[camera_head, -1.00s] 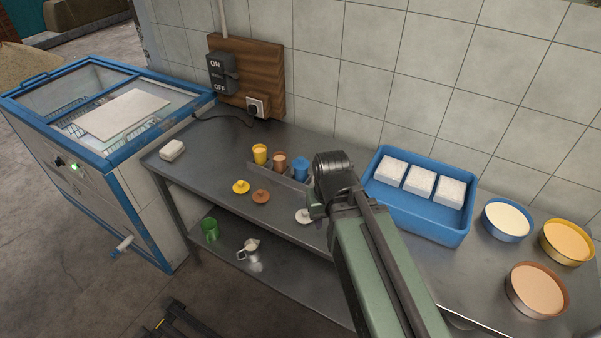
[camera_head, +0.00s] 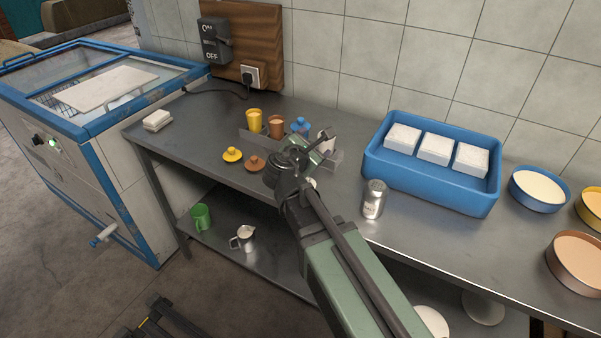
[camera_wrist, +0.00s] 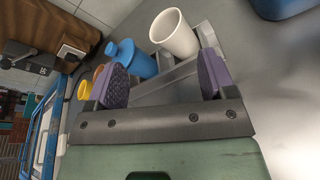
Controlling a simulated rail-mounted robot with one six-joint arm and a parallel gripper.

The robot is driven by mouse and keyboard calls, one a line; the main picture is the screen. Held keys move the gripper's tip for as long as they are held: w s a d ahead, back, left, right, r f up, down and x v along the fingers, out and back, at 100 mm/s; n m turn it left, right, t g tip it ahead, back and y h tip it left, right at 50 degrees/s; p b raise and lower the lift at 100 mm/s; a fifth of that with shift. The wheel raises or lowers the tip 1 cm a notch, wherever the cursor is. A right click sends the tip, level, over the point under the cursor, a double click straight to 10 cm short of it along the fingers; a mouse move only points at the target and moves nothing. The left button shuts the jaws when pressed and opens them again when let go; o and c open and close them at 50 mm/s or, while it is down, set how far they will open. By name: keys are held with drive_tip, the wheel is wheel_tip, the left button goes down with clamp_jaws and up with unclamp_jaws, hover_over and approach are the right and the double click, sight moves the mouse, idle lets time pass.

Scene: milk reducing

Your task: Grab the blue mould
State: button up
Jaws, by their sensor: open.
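The blue mould (camera_head: 300,126) stands in a grey metal rack (camera_head: 334,159) on the steel table, between a brown mould (camera_head: 276,126) and a white mould (camera_head: 326,138). It has a narrow knob on top. My gripper (camera_head: 318,150) is at the rack's right end, and my arm partly hides the rack. In the wrist view, my gripper (camera_wrist: 163,76) is open and empty. The white mould (camera_wrist: 175,34) shows beyond the gap between the fingers.
A yellow mould (camera_head: 254,120) stands at the rack's left end. Yellow (camera_head: 232,154) and brown (camera_head: 254,163) lids lie in front. A metal shaker (camera_head: 374,199) stands to the right, before a blue tray (camera_head: 432,185) holding white blocks. Bowls stand at far right.

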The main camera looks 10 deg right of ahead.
sight(300, 123)
drive_tip(key=w+a+n+t+y+b, duration=0.25)
drive_tip(key=a+n+t, duration=0.2)
drive_tip(key=n, duration=0.35)
drive_tip(key=shift+g+h, duration=0.25)
drive_tip(key=shift+h, duration=0.4)
drive_tip(key=x, duration=0.7)
drive_tip(key=p+x, duration=0.1)
drive_tip(key=x, duration=0.3)
drive_tip(key=shift+w+a+f, duration=0.2)
drive_tip(key=shift+a, duration=0.2)
drive_tip(key=c, duration=1)
